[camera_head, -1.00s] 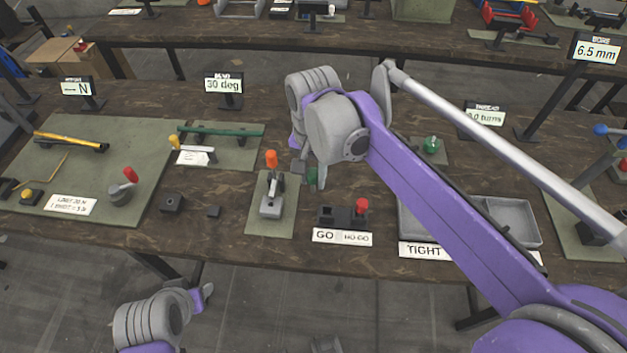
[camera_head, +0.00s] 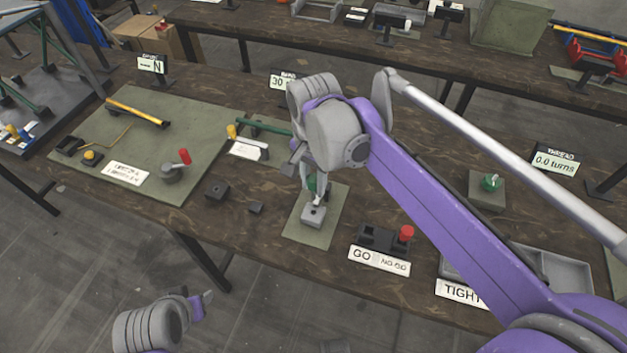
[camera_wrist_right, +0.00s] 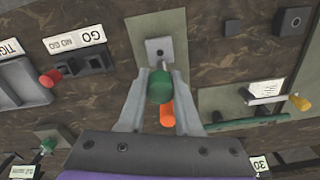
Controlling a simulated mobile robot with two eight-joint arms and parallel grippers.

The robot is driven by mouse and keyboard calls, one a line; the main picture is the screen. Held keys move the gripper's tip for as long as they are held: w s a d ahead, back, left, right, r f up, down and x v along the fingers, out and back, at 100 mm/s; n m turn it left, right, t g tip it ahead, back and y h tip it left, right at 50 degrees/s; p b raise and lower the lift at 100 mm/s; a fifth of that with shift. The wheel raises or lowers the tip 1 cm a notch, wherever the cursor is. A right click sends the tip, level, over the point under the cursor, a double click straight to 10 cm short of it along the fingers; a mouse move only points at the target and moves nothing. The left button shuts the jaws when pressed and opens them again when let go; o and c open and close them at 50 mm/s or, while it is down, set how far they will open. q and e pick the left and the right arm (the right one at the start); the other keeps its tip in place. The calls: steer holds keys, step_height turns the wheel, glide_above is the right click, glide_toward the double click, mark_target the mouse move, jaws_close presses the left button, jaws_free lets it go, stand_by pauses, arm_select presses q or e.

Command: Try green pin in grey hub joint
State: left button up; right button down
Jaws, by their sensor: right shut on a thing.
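The grey hub joint (camera_head: 313,217) sits on a small green mat (camera_head: 330,225) near the bench's front edge. My right gripper (camera_head: 314,186) is above it, its fingers on both sides of the green pin (camera_head: 311,183). In the wrist view, the green pin's round head (camera_wrist_right: 159,88) lies between the fingertips, with the hub joint's grey block (camera_wrist_right: 159,49) just beyond. An orange knob (camera_wrist_right: 167,115) shows partly behind the green head. Whether the pin's tip is in the hub's hole is hidden. My left gripper (camera_head: 203,301) hangs low in front of the bench; its jaw gap is unclear.
A GO/NO-GO block (camera_head: 379,238) with a red-headed pin (camera_head: 406,233) stands right of the mat. Small dark blocks (camera_head: 217,191) lie to its left. A grey tray (camera_head: 555,268) is at right, partly behind my arm. A red-knobbed grey part (camera_head: 173,171) stands on the larger mat.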

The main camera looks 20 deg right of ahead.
mark_target(313, 199)
steer(key=shift+f+b, duration=1.45)
steer(key=shift+f, duration=1.2)
steer(key=shift+r, duration=0.1)
steer(key=shift+f, duration=0.5)
steer(key=shift+r, duration=0.15)
stand_by(0.3)
steer(key=shift+r+p, duration=2.1)
steer(key=shift+r, duration=0.85)
